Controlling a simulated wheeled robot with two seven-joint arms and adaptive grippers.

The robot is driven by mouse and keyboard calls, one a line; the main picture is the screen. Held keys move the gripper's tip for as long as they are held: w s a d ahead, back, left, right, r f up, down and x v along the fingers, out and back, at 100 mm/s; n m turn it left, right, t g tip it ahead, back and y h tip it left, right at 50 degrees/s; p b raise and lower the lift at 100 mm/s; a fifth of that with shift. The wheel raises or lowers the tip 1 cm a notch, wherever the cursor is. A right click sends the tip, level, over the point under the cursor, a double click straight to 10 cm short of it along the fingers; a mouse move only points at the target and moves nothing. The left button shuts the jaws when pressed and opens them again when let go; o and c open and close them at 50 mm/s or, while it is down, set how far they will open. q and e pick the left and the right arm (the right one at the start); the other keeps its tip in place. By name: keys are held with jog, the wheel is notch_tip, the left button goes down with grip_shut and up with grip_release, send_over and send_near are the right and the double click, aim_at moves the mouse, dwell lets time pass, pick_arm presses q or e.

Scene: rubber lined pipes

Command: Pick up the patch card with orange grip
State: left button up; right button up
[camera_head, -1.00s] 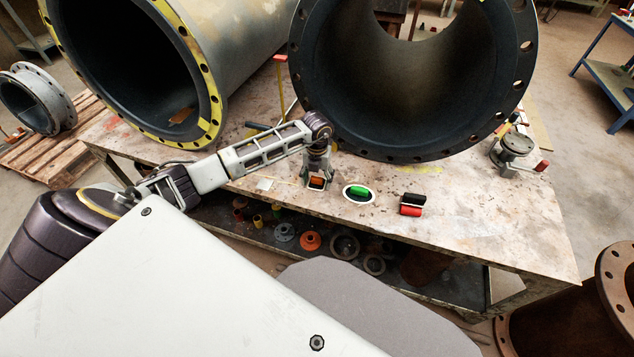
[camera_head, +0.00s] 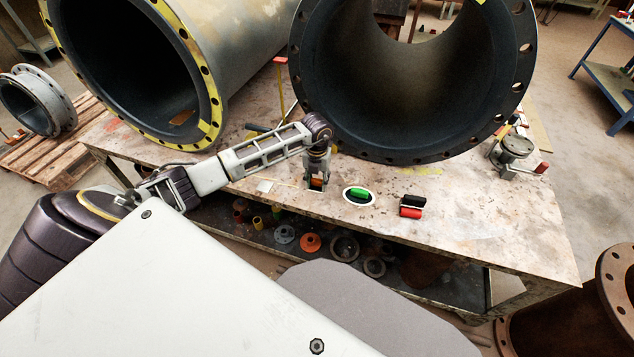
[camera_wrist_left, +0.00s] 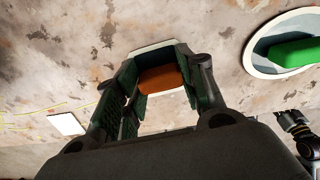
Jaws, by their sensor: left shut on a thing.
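The patch card with the orange grip (camera_wrist_left: 165,80) lies at the front part of the workbench, and its pale card edge shows around the grip in the left wrist view. In the head view it (camera_head: 317,183) is mostly covered by my gripper. My left gripper (camera_head: 317,180) points down over it. In the left wrist view my left gripper (camera_wrist_left: 160,85) has its two dark green finger pads on either side of the orange grip and is shut on it. The card looks to be at or close to the bench top; I cannot tell whether it touches.
A white oval card with a green grip (camera_head: 359,193) lies just right of my gripper. Cards with red (camera_head: 411,212) and black (camera_head: 414,200) grips lie further right. A small white square (camera_head: 265,186) lies to the left. Large pipes (camera_head: 410,150) stand close behind.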

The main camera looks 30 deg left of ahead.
aim_at(317, 179)
pick_arm(q)
jog(key=shift+r, duration=0.1)
jog(key=shift+r, duration=0.55)
notch_tip(317, 179, up, 7)
jog(key=shift+f+p, duration=0.1)
jog(key=shift+p, duration=0.45)
jog(key=shift+r, duration=1)
pick_arm(e)
jog(key=d+f, duration=0.1)
jog(key=s+d+f, duration=0.1)
jog(key=shift+f, duration=0.35)
jog(key=shift+s+a, duration=0.1)
jog(key=shift+s, duration=0.1)
pick_arm(q)
jog(key=o, duration=0.5)
jog(key=c, duration=0.4)
pick_arm(e)
jog(key=shift+s+a, duration=0.15)
jog(key=shift+a, duration=0.05)
